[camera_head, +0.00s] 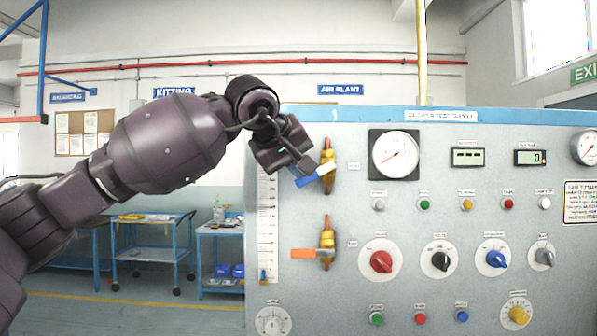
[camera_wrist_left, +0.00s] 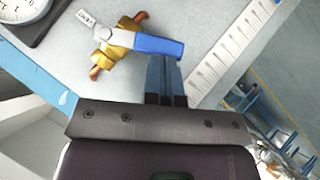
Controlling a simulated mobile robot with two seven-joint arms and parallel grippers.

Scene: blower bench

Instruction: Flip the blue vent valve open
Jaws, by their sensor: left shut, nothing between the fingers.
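The blue vent valve is a brass valve body (camera_head: 328,155) with a blue lever handle (camera_head: 308,180) on the upper left of the panel. The handle points left and slightly down from the pivot, tilted off horizontal. In the left wrist view the blue handle (camera_wrist_left: 160,46) extends right from the brass body (camera_wrist_left: 108,50). My left gripper (camera_head: 304,166) is shut and empty, just above the handle in the head view. In the left wrist view its fingertips (camera_wrist_left: 163,61) are right at the handle's edge near its free end; I cannot tell whether they touch. My right gripper is not in view.
Below is a second brass valve with an orange handle (camera_head: 304,254) pointing left. A vertical scale (camera_head: 268,225) runs left of the valves. A gauge (camera_head: 395,154) is to the right, with knobs such as the red one (camera_head: 381,262) lower down. Blue carts (camera_head: 150,252) stand behind.

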